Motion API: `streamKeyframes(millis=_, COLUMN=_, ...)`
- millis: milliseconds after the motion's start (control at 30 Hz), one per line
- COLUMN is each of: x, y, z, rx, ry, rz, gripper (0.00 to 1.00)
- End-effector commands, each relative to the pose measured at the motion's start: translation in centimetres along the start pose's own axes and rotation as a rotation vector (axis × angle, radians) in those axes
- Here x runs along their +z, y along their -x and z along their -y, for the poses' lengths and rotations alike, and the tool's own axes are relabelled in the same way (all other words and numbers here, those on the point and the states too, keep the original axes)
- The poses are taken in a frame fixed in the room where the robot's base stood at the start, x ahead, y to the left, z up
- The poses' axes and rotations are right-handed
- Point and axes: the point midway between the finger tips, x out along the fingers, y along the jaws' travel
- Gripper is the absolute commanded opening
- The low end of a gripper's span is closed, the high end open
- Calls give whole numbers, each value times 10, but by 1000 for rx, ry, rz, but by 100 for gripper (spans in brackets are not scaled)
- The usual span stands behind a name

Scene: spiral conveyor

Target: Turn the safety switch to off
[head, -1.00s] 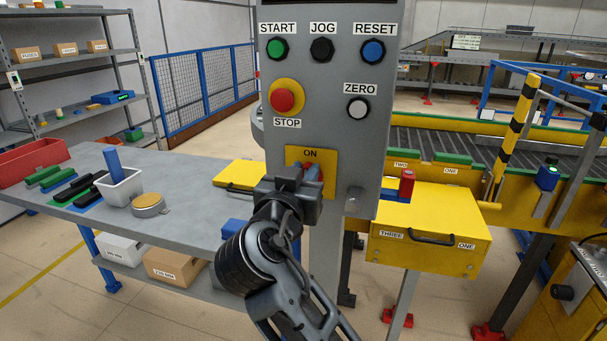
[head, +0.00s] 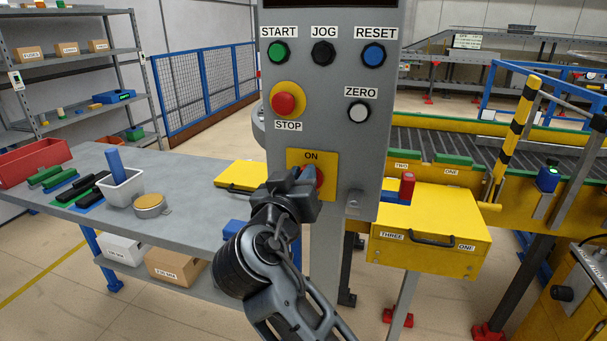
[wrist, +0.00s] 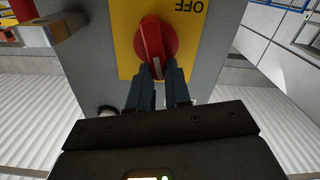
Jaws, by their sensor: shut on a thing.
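The safety switch is a red rotary knob (wrist: 155,38) on a yellow plate (head: 329,161). The plate carries ON at its top in the head view. OFF shows upside down in the wrist view, beyond the knob. The knob's pale mark (wrist: 157,68) points away from OFF, towards my fingers. My gripper (wrist: 158,82) is shut on the knob's near end, with one finger on each side. In the head view my gripper (head: 309,176) hides most of the knob and the lower plate; a red edge shows at its right.
The grey panel also bears a red STOP button (head: 284,103) above left, a white ZERO button (head: 358,112), and START, JOG and RESET on top. A grey table (head: 190,185) stands left; a yellow box (head: 427,215) is at right.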

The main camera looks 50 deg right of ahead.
Motion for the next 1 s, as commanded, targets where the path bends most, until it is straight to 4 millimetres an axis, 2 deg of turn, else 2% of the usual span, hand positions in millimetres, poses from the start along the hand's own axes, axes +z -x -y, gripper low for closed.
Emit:
streamKeyframes(millis=567, x=1, y=0, z=12, rx=-2, ry=550, rz=1, gripper=0)
streamKeyframes(millis=1000, x=10, y=0, z=20, rx=-2, ry=963, rz=0, gripper=0)
